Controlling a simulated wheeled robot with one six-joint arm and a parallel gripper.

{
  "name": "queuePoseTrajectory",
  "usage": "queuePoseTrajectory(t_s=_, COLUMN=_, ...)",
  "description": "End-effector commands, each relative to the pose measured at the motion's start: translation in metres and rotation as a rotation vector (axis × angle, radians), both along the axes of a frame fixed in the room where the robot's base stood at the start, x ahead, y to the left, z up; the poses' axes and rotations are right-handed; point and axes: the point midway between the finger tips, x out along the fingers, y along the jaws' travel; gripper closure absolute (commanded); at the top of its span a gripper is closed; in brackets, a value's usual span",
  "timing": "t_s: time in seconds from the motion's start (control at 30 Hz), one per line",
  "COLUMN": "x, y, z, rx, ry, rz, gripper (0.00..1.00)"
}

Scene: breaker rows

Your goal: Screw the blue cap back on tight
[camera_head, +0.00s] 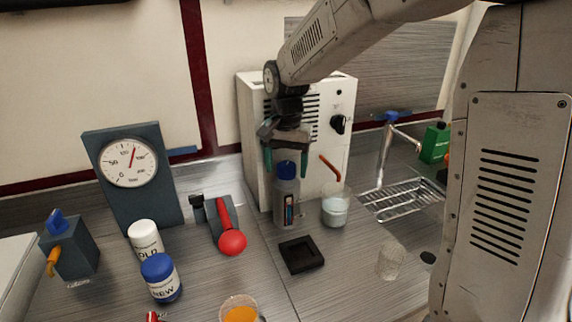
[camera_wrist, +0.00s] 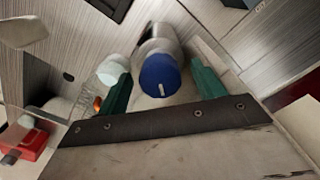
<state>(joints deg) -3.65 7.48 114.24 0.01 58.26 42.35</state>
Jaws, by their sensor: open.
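A grey bottle (camera_head: 286,206) with a coloured label stands upright on the counter in front of the white machine. A blue cap (camera_head: 286,170) sits on its top; how tightly it sits cannot be told. My gripper (camera_head: 286,175) points down over the bottle, its green fingers open on either side of the cap. In the wrist view the blue cap (camera_wrist: 160,76), with a pale mark on top, lies between the two fingers, with gaps on both sides. The bottle body (camera_wrist: 158,40) shows beyond the cap.
A beaker (camera_head: 335,208) stands close right of the bottle, and a black square tray (camera_head: 301,254) lies in front. A jar marked NEW (camera_head: 161,280) also has a blue lid. The white machine (camera_head: 257,150) stands close behind.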

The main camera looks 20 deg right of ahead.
Motion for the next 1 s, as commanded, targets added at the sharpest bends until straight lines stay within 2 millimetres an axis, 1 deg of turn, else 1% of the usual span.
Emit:
queuePoseTrajectory(t_s=0.07, x=0.000, y=0.000, z=0.001, rx=0.000, ry=0.000, rz=0.000, gripper=0.32)
queuePoseTrajectory(t_s=0.17, x=0.001, y=0.000, z=0.007, rx=0.000, ry=-0.003, rz=0.000, gripper=0.32)
queuePoseTrajectory(t_s=0.5, x=0.001, y=0.000, z=0.062, rx=0.000, ry=-0.004, rz=0.000, gripper=0.32)
queuePoseTrajectory(t_s=0.6, x=0.001, y=0.001, z=0.073, rx=0.000, ry=-0.001, rz=0.000, gripper=0.32)
queuePoseTrajectory(t_s=0.7, x=0.000, y=0.001, z=0.077, rx=0.000, ry=0.000, rz=0.000, gripper=0.32)
queuePoseTrajectory(t_s=0.83, x=0.000, y=0.001, z=0.078, rx=0.000, ry=0.001, rz=0.010, gripper=0.32)
queuePoseTrajectory(t_s=0.93, x=0.000, y=0.001, z=0.078, rx=0.000, ry=0.003, rz=0.057, gripper=0.32)
queuePoseTrajectory(t_s=0.97, x=-0.002, y=0.000, z=0.075, rx=0.000, ry=0.009, rz=0.080, gripper=0.32)
queuePoseTrajectory(t_s=1.0, x=-0.008, y=0.000, z=0.069, rx=-0.001, ry=0.026, rz=0.117, gripper=0.32)
